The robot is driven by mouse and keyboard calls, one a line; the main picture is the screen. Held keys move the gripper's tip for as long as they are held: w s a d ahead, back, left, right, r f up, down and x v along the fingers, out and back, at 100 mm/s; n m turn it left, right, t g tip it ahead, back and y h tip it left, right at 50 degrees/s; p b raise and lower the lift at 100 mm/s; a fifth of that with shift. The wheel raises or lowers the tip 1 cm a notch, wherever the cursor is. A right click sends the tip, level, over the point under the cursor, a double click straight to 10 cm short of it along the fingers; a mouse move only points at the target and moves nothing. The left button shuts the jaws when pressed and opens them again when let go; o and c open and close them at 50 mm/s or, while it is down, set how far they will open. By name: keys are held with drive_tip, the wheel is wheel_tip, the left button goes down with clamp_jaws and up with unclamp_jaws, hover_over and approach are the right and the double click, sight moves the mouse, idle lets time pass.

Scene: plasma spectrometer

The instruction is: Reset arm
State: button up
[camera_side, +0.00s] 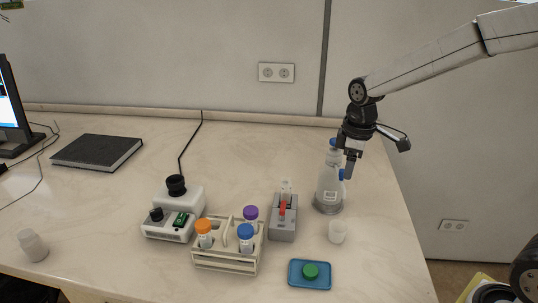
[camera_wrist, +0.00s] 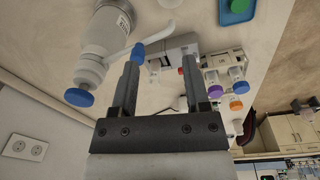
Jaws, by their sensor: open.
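My gripper (camera_side: 347,164) is at the right side of the bench, pointing down, close by the upper part of a clear bottle with a blue cap (camera_side: 329,193). In the wrist view my gripper (camera_wrist: 160,65) has its two fingers apart with nothing held between them. The bottle (camera_wrist: 102,35) lies to the left of the fingers there. Its blue spout tip (camera_wrist: 138,52) appears right by the left finger's end; I cannot tell whether they touch.
A grey holder (camera_side: 283,219), a rack (camera_side: 225,262) of capped tubes, a white device (camera_side: 178,207) and a blue tray (camera_side: 296,282) with a green cap (camera_side: 311,271) stand nearby. A white cup (camera_side: 337,232) is before the bottle. The back middle bench is clear.

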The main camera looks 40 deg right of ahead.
drive_tip(key=s+a+f+m+t, duration=0.1)
drive_tip(key=s+a+f+m, duration=0.2)
drive_tip(key=s+f+m, duration=0.3)
drive_tip(key=s+f, duration=0.2)
drive_tip(key=s, duration=0.3)
drive_tip(key=shift+a+m+t, duration=0.3)
drive_tip(key=shift+a+t, duration=0.1)
